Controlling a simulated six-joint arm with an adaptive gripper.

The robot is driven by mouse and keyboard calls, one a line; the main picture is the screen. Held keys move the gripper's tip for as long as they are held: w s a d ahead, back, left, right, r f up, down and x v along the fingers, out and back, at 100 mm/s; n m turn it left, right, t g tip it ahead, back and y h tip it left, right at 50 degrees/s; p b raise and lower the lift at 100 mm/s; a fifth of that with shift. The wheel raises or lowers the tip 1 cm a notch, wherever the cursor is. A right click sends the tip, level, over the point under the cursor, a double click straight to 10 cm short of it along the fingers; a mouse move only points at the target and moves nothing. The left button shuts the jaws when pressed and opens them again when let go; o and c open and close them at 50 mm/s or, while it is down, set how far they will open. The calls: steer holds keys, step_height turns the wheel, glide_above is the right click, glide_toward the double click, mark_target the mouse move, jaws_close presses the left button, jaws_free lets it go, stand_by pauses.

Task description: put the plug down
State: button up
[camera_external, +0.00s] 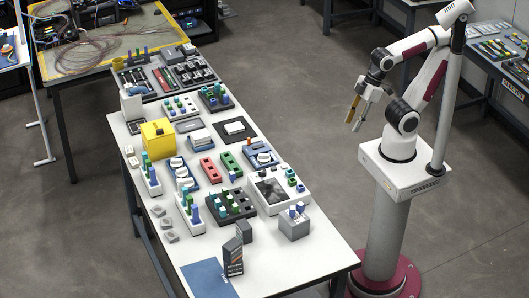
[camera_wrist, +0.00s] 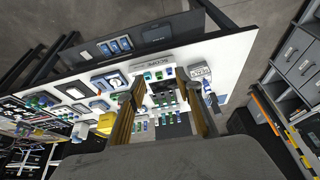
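My gripper (camera_external: 353,122) hangs in the air to the right of the white table, close to my own base and pointing down. In the wrist view my gripper (camera_wrist: 165,90) has its two tan fingers wide apart, with no plug visible between them. Several small blue and green plug-like pieces stand in holders on the table, among them in the dark block (camera_external: 231,206) and the white holders (camera_external: 190,214). A grey box (camera_external: 294,224) near the right edge has small blue pieces on top. I cannot tell which piece is the plug.
The white table (camera_external: 320,262) is crowded, with bare patches along its near end. A yellow box (camera_external: 158,139), a dark upright box (camera_external: 233,258) and a blue mat (camera_external: 209,279) are on it. Floor separates the table from my base. Drawer cabinets (camera_wrist: 300,60) stand right in the wrist view.

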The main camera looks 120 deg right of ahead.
steer(key=g, duration=0.1)
glide_toward(233, 172)
steer(key=shift+w+d+f+n, duration=0.3)
steer(key=shift+w+d+f, duration=0.1)
steer(key=shift+w+f, duration=0.15)
stand_by(0.4)
steer(key=shift+f, duration=0.1)
stand_by(0.3)
steer(key=shift+x, duration=1.2)
steer(key=shift+a+f, duration=0.1)
steer(key=shift+a, duration=0.05)
steer(key=shift+a+x, duration=0.15)
steer(key=shift+x, duration=1.1)
steer(key=shift+a+x, duration=0.15)
steer(key=shift+x, duration=1.15)
